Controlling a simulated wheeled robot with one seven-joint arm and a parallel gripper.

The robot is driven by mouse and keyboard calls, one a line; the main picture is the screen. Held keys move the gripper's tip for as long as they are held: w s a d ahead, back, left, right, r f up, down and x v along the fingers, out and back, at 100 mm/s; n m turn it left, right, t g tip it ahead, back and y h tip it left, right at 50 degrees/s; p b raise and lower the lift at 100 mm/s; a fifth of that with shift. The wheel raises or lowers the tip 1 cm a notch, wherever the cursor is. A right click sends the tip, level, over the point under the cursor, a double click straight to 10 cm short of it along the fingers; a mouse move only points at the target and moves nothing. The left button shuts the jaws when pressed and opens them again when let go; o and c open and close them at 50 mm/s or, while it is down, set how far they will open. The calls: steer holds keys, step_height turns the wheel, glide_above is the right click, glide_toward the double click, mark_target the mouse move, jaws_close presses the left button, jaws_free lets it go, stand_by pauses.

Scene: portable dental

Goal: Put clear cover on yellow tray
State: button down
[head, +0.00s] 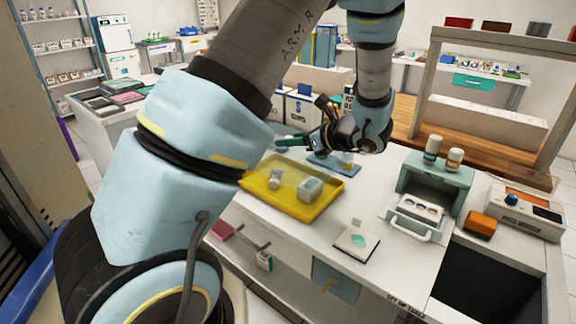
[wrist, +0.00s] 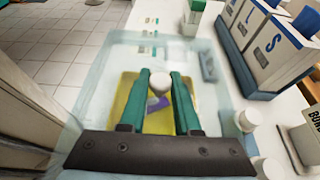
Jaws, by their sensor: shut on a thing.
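My gripper (wrist: 160,82) is shut on the round white knob (wrist: 160,83) of the clear cover (wrist: 95,90), whose see-through sheet spreads around and below the fingers in the wrist view. The yellow tray (wrist: 126,88) shows through the cover beneath the fingers. In the head view my gripper (head: 287,142) is above the back part of the yellow tray (head: 283,202). The cover is too faint there to trace its edges. A small white cup (head: 274,180) and a pale box (head: 310,188) are in the tray. I cannot tell the gap between cover and tray.
A blue mat (head: 322,167) with white containers lies behind the tray. To the right are a white pad (head: 357,243), a teal device (head: 412,182) topped by two bottles (head: 433,149), and an orange box (head: 481,224). Labelled boxes (wrist: 275,45) and a white bottle (wrist: 248,119) border the cover.

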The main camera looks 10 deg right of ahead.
step_height(320, 180, down, 7)
steer(key=shift+r+p, duration=0.1)
steer(key=shift+p, duration=0.45)
steer(key=shift+f, duration=0.2)
steer(key=shift+f+b, duration=0.35)
steer(key=shift+b, duration=0.05)
steer(key=c, duration=0.6)
jaws_free()
